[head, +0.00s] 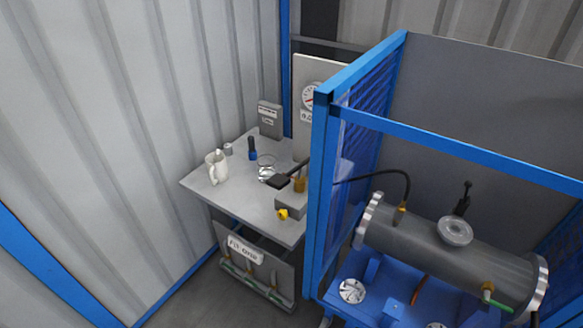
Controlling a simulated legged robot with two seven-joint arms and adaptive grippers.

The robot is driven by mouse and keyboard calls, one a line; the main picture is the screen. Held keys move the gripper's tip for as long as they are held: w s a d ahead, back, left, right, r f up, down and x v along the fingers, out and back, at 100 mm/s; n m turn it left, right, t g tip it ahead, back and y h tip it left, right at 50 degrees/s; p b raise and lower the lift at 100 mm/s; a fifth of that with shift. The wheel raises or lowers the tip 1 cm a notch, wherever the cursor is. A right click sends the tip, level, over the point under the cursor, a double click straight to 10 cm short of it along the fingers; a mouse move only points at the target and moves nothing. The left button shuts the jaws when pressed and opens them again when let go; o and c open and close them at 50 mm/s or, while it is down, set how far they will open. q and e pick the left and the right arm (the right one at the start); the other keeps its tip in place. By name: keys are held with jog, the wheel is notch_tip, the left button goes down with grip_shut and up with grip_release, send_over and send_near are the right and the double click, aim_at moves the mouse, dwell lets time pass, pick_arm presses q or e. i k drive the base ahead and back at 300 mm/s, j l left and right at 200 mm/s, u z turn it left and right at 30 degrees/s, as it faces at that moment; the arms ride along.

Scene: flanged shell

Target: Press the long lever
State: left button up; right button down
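A dark lever (298,168) with a flat black end slants over a small grey block (291,205) on the grey bench (245,205). Its upper right end runs behind the blue post, so its full length is hidden. A brass-coloured fitting stands on the block, and a yellow part sits at its front. A second, short black handle (462,199) stands upright on the grey flanged shell (440,250) at the right. I cannot tell from the picture alone which of the two is the long lever. Neither of my grippers is in view.
A blue frame post (322,190) with mesh stands between bench and shell. The bench holds a white jug (216,166), a blue torch (252,149) and a glass dish (266,168). A gauge (312,95) hangs behind. A black hose (398,175) arches to the shell.

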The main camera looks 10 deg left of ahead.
aim_at(278, 181)
jog(key=i+j+z, duration=0.1)
jog(key=j, duration=0.5)
jog(key=i+j, duration=0.1)
jog(key=j, duration=0.55)
jog(key=z, duration=0.05)
